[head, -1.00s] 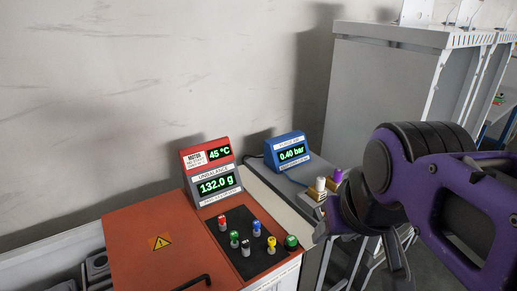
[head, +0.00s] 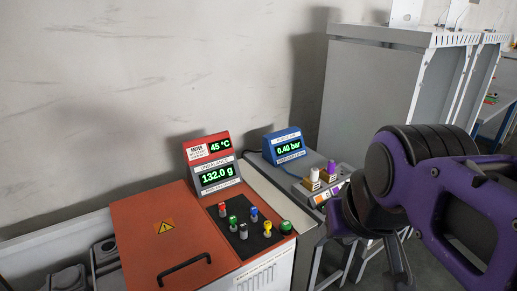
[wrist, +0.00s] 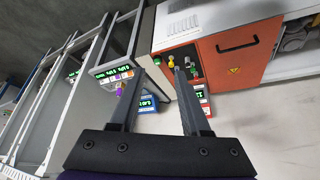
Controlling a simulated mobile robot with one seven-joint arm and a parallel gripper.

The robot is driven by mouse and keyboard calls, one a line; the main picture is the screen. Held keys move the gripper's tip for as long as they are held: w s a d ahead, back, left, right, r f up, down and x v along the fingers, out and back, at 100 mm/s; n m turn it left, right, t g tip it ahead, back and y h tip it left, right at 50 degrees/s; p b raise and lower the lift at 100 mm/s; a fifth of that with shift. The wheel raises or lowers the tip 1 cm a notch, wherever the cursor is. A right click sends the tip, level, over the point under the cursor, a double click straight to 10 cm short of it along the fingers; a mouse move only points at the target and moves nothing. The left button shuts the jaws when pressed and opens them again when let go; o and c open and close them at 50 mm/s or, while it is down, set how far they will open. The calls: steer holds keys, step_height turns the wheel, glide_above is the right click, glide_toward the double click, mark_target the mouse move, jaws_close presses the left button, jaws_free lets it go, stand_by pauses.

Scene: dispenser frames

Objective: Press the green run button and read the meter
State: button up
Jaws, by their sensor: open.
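The orange machine's black panel (head: 265,239) carries several coloured knobs. A large green button (head: 286,227) is at its right corner, and a smaller green knob (head: 233,223) is at its left. A grey meter (head: 217,177) behind the panel reads 132.0 g. In the head view my purple arm is at the right, and its finger end hangs low, right of the panel and apart from it. In the wrist view my gripper (wrist: 159,68) is open and empty. A green button (wrist: 171,62) shows between the fingertips, beyond them.
A tall grey cabinet (head: 368,95) stands behind my arm. The orange lid (head: 150,250) has a black handle.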

steer(key=f+b, duration=0.4)
steer(key=shift+w+f, duration=0.2)
steer(key=shift+f, duration=0.05)
steer(key=shift+r, duration=0.15)
steer(key=shift+c, duration=0.2)
jaws_close()
stand_by(1.2)
